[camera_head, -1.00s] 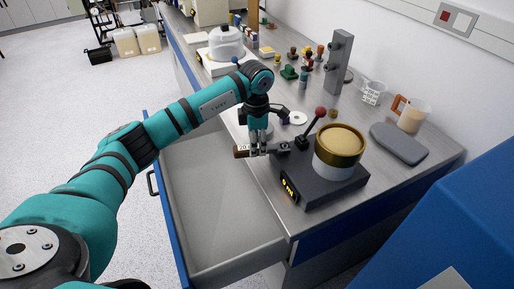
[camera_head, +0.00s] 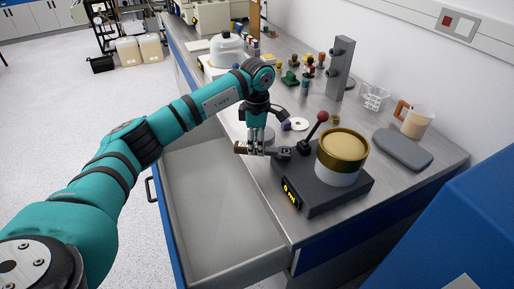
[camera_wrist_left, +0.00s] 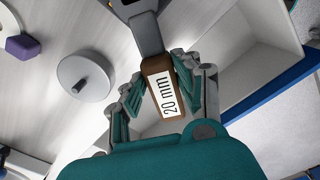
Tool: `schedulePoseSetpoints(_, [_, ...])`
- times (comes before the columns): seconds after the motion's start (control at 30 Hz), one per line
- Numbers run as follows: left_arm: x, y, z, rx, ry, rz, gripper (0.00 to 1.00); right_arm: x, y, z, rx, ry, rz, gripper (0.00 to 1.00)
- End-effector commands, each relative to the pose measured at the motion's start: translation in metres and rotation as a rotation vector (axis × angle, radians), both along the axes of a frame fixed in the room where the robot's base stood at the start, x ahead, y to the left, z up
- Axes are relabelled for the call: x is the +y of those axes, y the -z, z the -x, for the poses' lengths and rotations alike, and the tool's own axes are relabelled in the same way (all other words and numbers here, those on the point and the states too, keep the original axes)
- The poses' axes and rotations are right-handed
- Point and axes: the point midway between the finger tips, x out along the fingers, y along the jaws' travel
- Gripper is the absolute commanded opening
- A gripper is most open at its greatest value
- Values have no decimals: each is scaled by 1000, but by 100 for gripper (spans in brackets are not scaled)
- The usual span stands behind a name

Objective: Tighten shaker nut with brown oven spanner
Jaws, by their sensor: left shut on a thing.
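The brown oven spanner has a brown handle (camera_wrist_left: 163,84) labelled "20 mm" and a grey metal shank (camera_wrist_left: 146,32). My left gripper (camera_wrist_left: 158,92) is shut on the handle, with fingers on both sides. In the head view, my left gripper (camera_head: 256,148) holds the spanner (camera_head: 240,148) roughly level at the shaker's left edge. Its metal end points right, towards the shaker (camera_head: 322,188), a dark box with a lit display, red-knobbed lever and gold-topped drum. The nut is too small to make out, so contact with the spanner cannot be told. My right gripper is out of view.
An open drawer (camera_head: 215,225) lies below the spanner. A grey round piece with a peg (camera_wrist_left: 85,79) and a purple item (camera_wrist_left: 22,47) are near my gripper. A grey pad (camera_head: 403,149), a mug (camera_head: 416,120) and an upright grey post (camera_head: 340,68) stand beyond the shaker.

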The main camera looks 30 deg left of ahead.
Motion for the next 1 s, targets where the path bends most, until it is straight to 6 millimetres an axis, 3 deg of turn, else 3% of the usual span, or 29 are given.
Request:
schedulePoseSetpoints(0.4, [1, 0, -2, 0, 25, 0, 0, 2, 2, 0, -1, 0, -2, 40])
schedulePoseSetpoints(0.77, [4, 0, -17, 0, 202, 0, 0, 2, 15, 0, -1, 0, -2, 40])
schedulePoseSetpoints(1.0, [5, -1, -19, -1, 226, 0, 0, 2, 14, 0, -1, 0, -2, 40])
